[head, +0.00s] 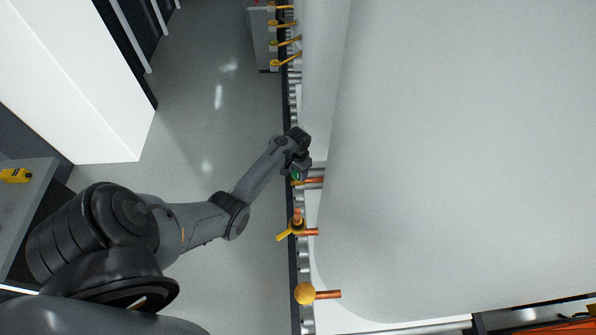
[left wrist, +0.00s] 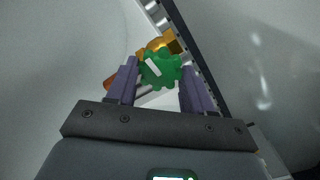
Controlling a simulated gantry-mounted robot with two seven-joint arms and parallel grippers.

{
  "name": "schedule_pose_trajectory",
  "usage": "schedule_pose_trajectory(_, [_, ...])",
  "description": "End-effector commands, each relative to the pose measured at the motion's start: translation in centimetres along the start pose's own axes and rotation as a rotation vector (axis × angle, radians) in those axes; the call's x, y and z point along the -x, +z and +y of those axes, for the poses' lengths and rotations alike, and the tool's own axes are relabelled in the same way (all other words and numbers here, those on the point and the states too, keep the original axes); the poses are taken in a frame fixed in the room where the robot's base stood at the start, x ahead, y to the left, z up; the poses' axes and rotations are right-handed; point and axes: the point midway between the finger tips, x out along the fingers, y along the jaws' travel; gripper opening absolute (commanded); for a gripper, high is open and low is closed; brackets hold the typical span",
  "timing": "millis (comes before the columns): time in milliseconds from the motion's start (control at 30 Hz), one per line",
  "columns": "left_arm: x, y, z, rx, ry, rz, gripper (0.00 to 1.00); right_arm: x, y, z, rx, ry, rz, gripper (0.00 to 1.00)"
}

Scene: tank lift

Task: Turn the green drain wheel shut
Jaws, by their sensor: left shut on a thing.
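The green drain wheel (left wrist: 160,69) has a scalloped rim and a white mark across its face. It sits between the two purple-grey fingers of my left gripper (left wrist: 155,84) in the left wrist view, and the gripper is shut on it. In the head view my left gripper (head: 297,172) is at the wheel, beside a copper pipe (head: 313,180) on the tank's near side. Only a small bit of green (head: 295,175) shows there. A brass valve body (left wrist: 160,45) shows behind the wheel in the left wrist view. My right gripper is not in view.
A large pale tank (head: 450,150) fills the right side. Below the wheel in the head view are a yellow lever valve (head: 285,235) and a round yellow knob (head: 305,293) on copper pipes. More yellow levers (head: 285,42) are at the top. The grey floor (head: 205,120) is clear.

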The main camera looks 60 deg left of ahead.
Motion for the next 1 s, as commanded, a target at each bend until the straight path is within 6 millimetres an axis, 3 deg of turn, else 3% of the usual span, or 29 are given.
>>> schedule_pose_trajectory(467, [0.3, 0.0, -0.1, -0.150, -0.001, -0.001, 0.21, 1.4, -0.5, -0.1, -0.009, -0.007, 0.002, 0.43])
schedule_pose_trajectory(1000, [0.1, 0.0, -0.1, -0.645, -0.002, -0.002, 0.21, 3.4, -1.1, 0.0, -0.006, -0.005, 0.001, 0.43])
